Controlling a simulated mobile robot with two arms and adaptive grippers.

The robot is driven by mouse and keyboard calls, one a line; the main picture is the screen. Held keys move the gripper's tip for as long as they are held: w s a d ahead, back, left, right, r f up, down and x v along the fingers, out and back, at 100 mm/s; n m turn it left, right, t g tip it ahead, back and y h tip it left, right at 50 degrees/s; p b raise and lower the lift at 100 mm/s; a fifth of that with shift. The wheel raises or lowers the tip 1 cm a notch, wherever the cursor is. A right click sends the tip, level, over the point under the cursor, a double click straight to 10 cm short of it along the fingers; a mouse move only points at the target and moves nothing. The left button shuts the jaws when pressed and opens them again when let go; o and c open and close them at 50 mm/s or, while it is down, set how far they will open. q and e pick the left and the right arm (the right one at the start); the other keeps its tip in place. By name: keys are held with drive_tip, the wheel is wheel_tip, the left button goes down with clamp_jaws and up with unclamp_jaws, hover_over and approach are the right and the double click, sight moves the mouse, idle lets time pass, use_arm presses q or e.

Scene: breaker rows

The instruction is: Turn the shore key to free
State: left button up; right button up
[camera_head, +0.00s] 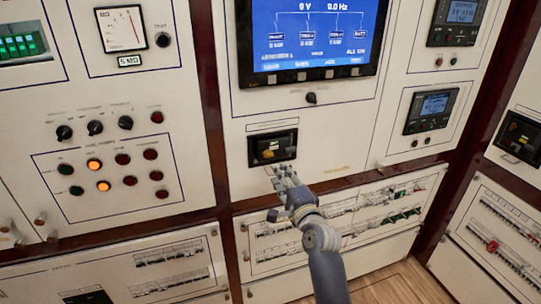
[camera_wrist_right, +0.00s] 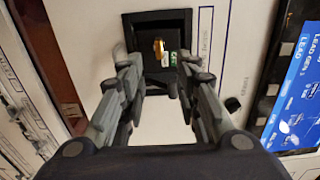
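A black recessed switch housing (camera_head: 272,147) sits in the middle white panel, below the big blue screen. In the right wrist view the same housing (camera_wrist_right: 188,17) shows a small brass-coloured key (camera_wrist_right: 160,46) inside, with a green label beside it. Its label text is too small to read for sure. My right gripper (camera_head: 283,173) is just below the housing in the head view. In the right wrist view the right gripper (camera_wrist_right: 152,66) has its two fingers spread, with nothing between them, pointing at the housing. The left gripper is not in view.
A blue screen (camera_head: 315,35) and a small black knob (camera_head: 311,98) are above the housing. Knobs and lit lamps (camera_head: 103,186) fill the left panel. Breaker rows (camera_head: 345,215) run below. A similar black housing (camera_head: 519,138) is at far right.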

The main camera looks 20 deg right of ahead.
sight(269, 156)
drive_tip(key=w+p, duration=0.1)
drive_tip(key=w, duration=0.7)
drive_tip(key=shift+w+a, duration=0.1)
drive_tip(key=shift+w, duration=0.1)
drive_tip(key=shift+w+f, duration=0.1)
drive_tip(key=shift+w, duration=0.7)
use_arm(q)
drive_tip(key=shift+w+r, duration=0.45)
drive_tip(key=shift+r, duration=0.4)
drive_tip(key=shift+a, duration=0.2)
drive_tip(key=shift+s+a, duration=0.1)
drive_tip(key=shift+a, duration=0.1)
use_arm(e)
clamp_jaws()
